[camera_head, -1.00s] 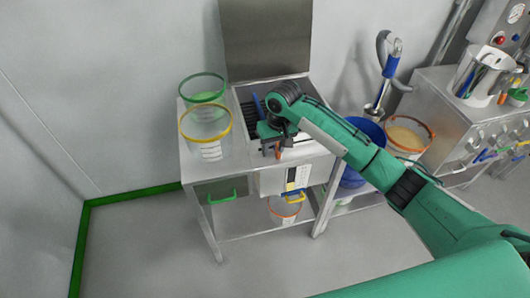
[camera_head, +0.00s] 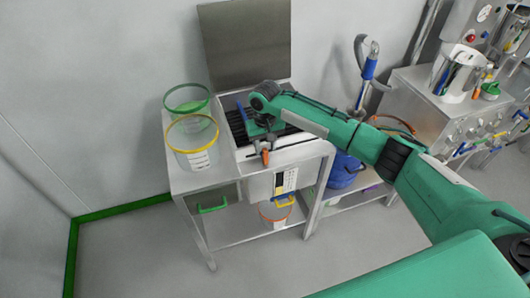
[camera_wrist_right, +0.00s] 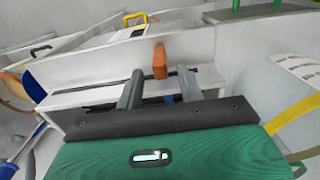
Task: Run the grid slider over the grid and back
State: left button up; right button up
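The grid is a dark, slotted area (camera_head: 237,124) in the open top of the steel-framed machine. A blue upright piece (camera_head: 241,108), probably part of the grid slider, stands over the grid's left side. My right gripper (camera_head: 262,146) is low over the machine's front part, and my arm hides much of the grid. In the right wrist view its two fingers (camera_wrist_right: 158,78) are apart. A bit of blue (camera_wrist_right: 168,98) shows between the fingers. My left gripper is out of view.
A green-rimmed tub (camera_head: 187,97) and a yellow-rimmed tub (camera_head: 193,150) stand left of the machine. A raised steel lid (camera_head: 245,42) is behind it. A blue drum (camera_head: 343,172) stands at right. The floor in front is clear.

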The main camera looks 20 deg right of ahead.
aim_at(265, 150)
jog(key=shift+f, duration=2.35)
grip_shut()
